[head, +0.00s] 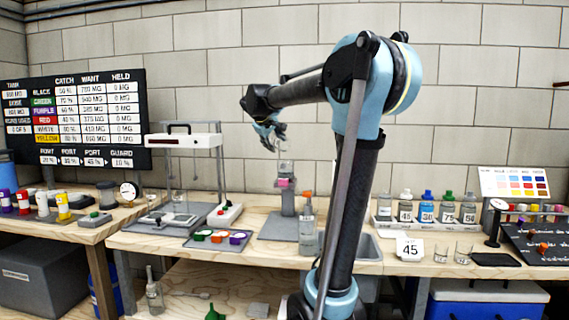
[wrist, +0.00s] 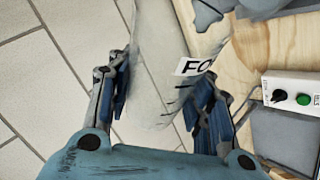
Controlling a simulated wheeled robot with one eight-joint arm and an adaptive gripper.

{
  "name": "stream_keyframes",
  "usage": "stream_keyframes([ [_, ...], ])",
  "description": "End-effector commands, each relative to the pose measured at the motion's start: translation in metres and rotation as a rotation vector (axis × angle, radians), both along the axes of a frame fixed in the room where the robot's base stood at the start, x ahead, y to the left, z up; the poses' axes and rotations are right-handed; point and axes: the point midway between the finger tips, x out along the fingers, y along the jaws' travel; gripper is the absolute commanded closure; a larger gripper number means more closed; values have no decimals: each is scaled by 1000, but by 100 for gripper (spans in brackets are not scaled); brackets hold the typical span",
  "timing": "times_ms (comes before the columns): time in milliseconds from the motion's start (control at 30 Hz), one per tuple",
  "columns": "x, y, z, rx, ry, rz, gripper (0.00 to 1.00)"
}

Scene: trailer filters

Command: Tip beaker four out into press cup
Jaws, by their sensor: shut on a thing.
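My gripper (head: 272,133) is raised over the wooden bench in the head view, near the top of a grey stand. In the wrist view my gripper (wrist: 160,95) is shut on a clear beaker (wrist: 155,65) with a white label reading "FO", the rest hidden. The beaker is tilted in that view, and its contents are hard to make out. In the head view a small clear vessel (head: 286,168) shows just below the fingers, above a pink part (head: 284,183) on the grey stand (head: 288,203). I cannot tell whether this vessel is the held beaker or the press cup.
Coloured pucks (head: 218,237) lie in front. Several labelled bottles (head: 427,207) stand at right, beyond my arm.

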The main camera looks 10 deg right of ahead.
Motion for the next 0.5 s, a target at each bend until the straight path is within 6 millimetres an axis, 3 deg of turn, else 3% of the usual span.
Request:
stream_keyframes([
  [500, -1, -3, 4, 26, -51, -1, 83],
])
